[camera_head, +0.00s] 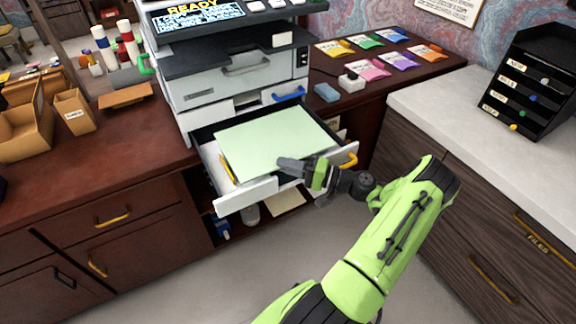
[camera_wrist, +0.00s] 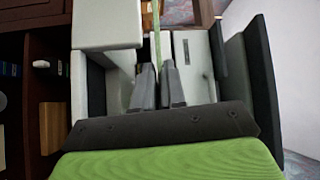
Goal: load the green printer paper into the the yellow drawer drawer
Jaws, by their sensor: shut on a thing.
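The green printer paper (camera_head: 272,138), a pale green flat stack, lies level over the pulled-out drawer (camera_head: 245,194) of the printer. This lower drawer has a yellow handle (camera_head: 348,160) and white and dark walls. My gripper (camera_head: 283,166) is shut on the paper's near edge, coming in over the drawer front. In the wrist view, my gripper's fingers (camera_wrist: 158,72) pinch the paper (camera_wrist: 157,38), seen edge-on as a thin green line. The paper hides most of the drawer floor; I cannot tell whether it touches the floor.
A blue-handled drawer (camera_head: 289,94) sits shut just above. The printer (camera_head: 230,75) stands behind. Colored packets (camera_head: 381,50) and a blue block (camera_head: 327,92) lie on the desk to the right. A grey-topped cabinet (camera_head: 480,120) stands at right; cardboard boxes (camera_head: 73,111) stand at left.

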